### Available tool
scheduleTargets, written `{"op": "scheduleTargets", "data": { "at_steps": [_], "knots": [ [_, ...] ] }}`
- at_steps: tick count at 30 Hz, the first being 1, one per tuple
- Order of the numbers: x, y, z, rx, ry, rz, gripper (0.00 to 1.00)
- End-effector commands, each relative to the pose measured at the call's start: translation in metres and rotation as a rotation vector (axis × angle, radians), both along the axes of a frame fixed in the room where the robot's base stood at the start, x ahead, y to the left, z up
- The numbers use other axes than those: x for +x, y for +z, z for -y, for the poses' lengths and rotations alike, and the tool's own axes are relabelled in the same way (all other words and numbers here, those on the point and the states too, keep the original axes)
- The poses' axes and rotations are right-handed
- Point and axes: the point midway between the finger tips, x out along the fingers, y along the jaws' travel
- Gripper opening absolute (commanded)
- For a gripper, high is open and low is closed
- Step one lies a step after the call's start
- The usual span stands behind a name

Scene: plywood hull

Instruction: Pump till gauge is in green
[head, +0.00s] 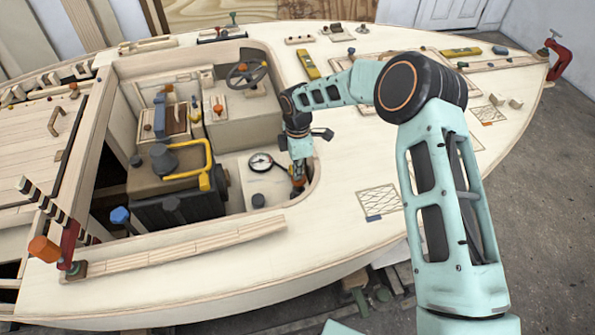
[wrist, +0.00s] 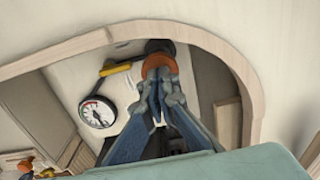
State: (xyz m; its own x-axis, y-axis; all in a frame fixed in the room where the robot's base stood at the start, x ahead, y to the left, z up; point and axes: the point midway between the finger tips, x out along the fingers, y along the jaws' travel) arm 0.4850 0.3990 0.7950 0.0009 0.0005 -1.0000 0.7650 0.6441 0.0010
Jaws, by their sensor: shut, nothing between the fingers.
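The round white gauge (head: 260,162) with a dark rim sits in the cockpit well, left of my gripper. In the wrist view the gauge (wrist: 97,112) shows a dark needle and some colour along its edge; the needle's exact reading is too small to tell. My gripper (head: 298,180) reaches down into the well at its right end. In the wrist view my gripper (wrist: 158,76) is shut, its fingertips at an orange knob (wrist: 160,60) above a dark round part. I cannot tell whether they touch the knob. The knob is partly hidden by the fingers.
The well's curved wooden rim (wrist: 205,40) surrounds my gripper closely. A steering wheel (head: 246,74) is at the back.

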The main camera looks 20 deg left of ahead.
Motion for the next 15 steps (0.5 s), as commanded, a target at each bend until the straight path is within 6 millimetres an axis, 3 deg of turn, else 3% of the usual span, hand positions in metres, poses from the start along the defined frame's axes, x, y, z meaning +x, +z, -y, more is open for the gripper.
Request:
{"op": "scheduleTargets", "data": {
  "at_steps": [1, 7, 15],
  "knots": [
    [0.000, -0.011, 0.000, -0.001, 0.000, -0.001, 0.00],
    [0.000, -0.035, 0.000, -0.001, 0.001, -0.001, 0.00],
    [-0.001, -0.036, 0.000, -0.001, 0.001, -0.002, 0.00]
  ]
}}
